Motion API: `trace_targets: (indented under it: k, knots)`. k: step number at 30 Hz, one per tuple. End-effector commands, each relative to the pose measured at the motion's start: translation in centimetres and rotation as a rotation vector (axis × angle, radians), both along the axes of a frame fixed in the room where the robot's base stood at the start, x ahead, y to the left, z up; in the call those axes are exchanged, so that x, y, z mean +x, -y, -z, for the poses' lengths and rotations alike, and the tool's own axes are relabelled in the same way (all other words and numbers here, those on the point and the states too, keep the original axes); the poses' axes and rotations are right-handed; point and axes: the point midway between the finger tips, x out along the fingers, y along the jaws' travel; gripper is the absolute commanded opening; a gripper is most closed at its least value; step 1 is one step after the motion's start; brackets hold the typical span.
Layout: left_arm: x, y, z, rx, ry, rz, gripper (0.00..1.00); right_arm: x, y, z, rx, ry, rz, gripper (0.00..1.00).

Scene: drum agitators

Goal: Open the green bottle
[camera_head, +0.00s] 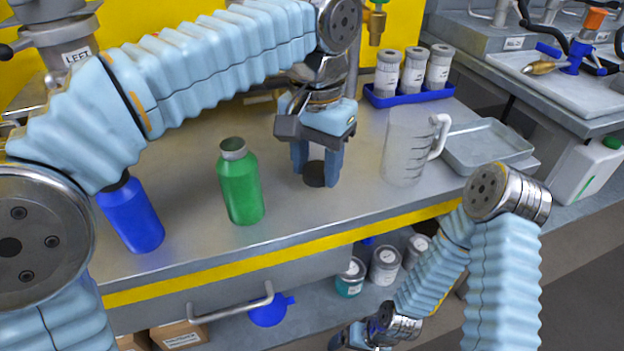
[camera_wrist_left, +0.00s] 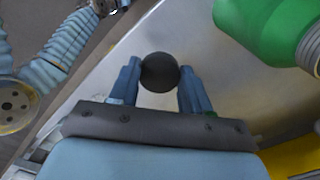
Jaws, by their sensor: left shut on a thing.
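The green bottle (camera_head: 241,188) stands upright on the metal bench, left of my left gripper. Its grey-white neck (camera_head: 233,149) shows with no cap on it. My left gripper (camera_head: 316,172) points down over the bench and is shut on a round black cap (camera_head: 315,174), apart from the bottle. The left wrist view shows the black cap (camera_wrist_left: 160,72) between the two fingertips, with part of the green bottle (camera_wrist_left: 262,30) at the upper right. My right gripper (camera_head: 362,338) is low at the bottom edge, largely cut off, and its jaws are unclear.
A blue bottle (camera_head: 134,217) stands at the left, partly behind my left arm. A clear jug (camera_head: 405,150) and a grey tray (camera_head: 487,146) are to the right. A blue rack (camera_head: 410,95) of several jars is behind. Cans (camera_head: 385,266) stand on the shelf below.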

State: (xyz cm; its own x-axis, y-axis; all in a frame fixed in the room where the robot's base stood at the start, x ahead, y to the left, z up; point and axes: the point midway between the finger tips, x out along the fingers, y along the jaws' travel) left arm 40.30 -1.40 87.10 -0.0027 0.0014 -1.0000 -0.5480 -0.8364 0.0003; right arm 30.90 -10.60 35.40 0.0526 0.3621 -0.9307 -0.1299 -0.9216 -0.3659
Motion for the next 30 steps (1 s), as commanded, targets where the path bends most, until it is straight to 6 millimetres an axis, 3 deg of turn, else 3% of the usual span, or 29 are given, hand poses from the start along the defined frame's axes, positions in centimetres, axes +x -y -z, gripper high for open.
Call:
trace_targets:
  k: [8, 13, 25, 26, 30]
  knots:
    - [2.2, -0.3, 2.8, 0.002, -0.003, -0.002, 0.11, 0.0, 0.0, 0.2, 0.000, 0.000, 0.000, 0.93]
    - [2.2, -0.3, 5.4, 0.002, -0.001, -0.001, 0.11, 0.0, 0.0, 0.5, -0.001, 0.000, 0.001, 0.93]
    - [2.2, -0.3, 6.0, 0.000, 0.000, -0.001, 0.11, 0.0, 0.0, 0.6, -0.001, 0.000, 0.001, 0.93]
    - [2.2, -0.3, 5.9, 0.000, 0.000, -0.001, 0.52, 0.0, 0.0, 0.6, -0.001, 0.000, 0.001, 0.93]
    - [2.2, -0.3, 5.9, 0.000, 0.000, -0.001, 0.73, 0.0, 0.0, 0.6, -0.001, 0.000, 0.001, 0.93]
